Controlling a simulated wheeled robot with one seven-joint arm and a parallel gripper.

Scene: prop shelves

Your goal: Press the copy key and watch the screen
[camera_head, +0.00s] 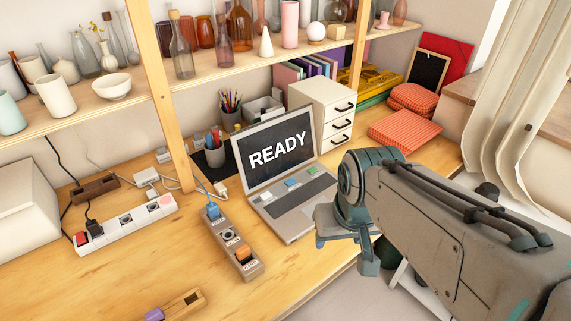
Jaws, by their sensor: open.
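A grey laptop-like device (290,228) stands open on the wooden bench. Its dark screen (280,148) reads READY in white letters. My gripper (346,250) is open and empty, to the right of the device near the bench's front edge, apart from the keys.
A grey strip with an orange switch (243,254) lies left of the device. A white power strip (126,223) is further left. White drawers (322,115) and red cushions (405,128) stand behind. A wooden shelf post (160,95) rises at left. The front bench is mostly clear.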

